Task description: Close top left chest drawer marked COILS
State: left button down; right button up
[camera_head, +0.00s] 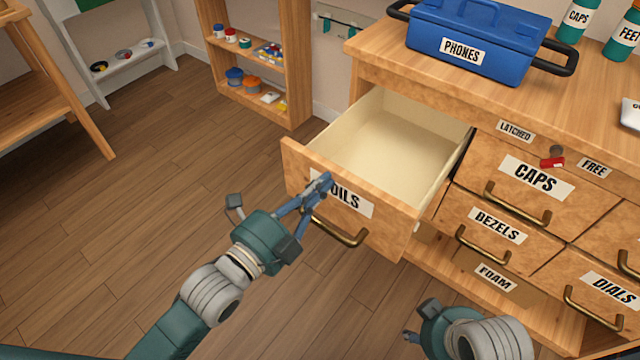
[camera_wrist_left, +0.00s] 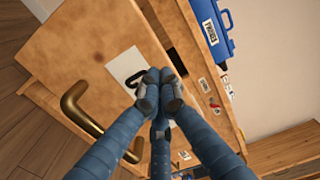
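The COILS drawer (camera_head: 388,228), top left in the wooden chest, is pulled well out, and its pale inside looks empty. Its white label (camera_head: 355,201) is partly hidden by my left gripper (camera_head: 324,182), so only "OILS" reads. A brass handle (camera_head: 342,231) hangs below the label. My left gripper is at the drawer front; in the left wrist view its fingertips (camera_wrist_left: 158,88) are together over the label, with nothing visible between them. Whether they touch the panel I cannot tell. My right gripper (camera_head: 418,322) is low, in front of the chest, partly hidden; its fingers are unclear.
The chest (camera_head: 600,130) carries a blue PHONES toolbox (camera_head: 480,40) and bottles on top. The CAPS (camera_head: 530,190), DEZELS (camera_head: 490,233) and DIALS (camera_head: 600,300) drawers look closed. A red piece (camera_head: 552,162) sits by the LATCHED and FREE labels. Floor at left is clear.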

pick_arm(q)
jog(key=b+x, duration=0.2)
jog(key=x, duration=2.7)
jog(key=shift+w+r, duration=0.2)
jog(key=shift+w, duration=0.1)
pick_arm(e)
jog(key=w+r+t, duration=0.1)
jog(key=w+t, duration=0.1)
jog(key=w, duration=0.3)
jog(key=w+a+r+t+y, duration=0.1)
jog(key=w+r+t, duration=0.1)
jog(key=w, duration=0.4)
jog(key=shift+w+a+r, duration=0.15)
jog(key=shift+a+r, duration=0.05)
jog(key=shift+a, duration=0.1)
